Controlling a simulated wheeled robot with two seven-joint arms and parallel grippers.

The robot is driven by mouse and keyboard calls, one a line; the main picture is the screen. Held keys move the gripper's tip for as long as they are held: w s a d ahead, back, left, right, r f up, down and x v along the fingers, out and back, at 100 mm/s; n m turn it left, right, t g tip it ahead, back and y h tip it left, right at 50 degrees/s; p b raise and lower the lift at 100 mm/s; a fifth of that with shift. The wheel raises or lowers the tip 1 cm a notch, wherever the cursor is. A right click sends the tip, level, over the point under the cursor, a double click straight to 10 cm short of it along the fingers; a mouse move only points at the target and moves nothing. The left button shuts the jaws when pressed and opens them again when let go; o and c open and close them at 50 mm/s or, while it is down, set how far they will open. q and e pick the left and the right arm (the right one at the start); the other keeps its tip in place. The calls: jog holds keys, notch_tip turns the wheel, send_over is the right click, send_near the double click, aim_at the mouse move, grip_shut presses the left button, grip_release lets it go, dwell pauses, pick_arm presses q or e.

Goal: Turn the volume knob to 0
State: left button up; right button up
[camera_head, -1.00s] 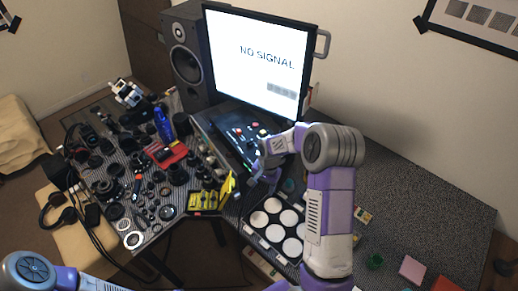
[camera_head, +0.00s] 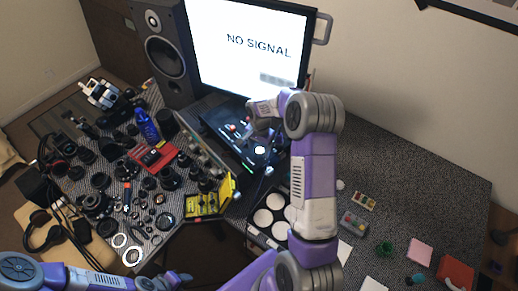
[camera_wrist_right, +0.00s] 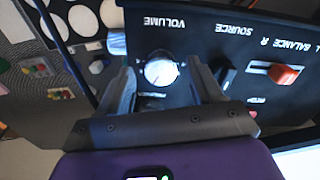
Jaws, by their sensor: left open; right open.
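The volume knob (camera_wrist_right: 161,70) is a round knob with a pale face on a black panel (camera_wrist_right: 200,42), beside the upside-down word VOLUME in the right wrist view. My right gripper (camera_wrist_right: 161,66) is open, with one finger on each side of the knob and small gaps showing. I cannot tell how deep the fingertips reach or what value the knob points at. In the head view my right gripper (camera_head: 250,128) is over the panel (camera_head: 228,132) below the screen. My left gripper (camera_head: 177,281) is open and empty at the bottom edge, far from the panel.
A SOURCE knob (camera_wrist_right: 228,72) and a red BALANCE slider (camera_wrist_right: 285,74) sit beside the volume knob. A NO SIGNAL screen (camera_head: 250,45) and a speaker (camera_head: 163,50) stand behind. Lens parts crowd the left table. A tray with white discs (camera_head: 269,217) lies in front.

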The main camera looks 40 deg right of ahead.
jog(key=shift+f, duration=0.8)
jog(key=c, duration=1.1)
jog(key=shift+o, duration=0.2)
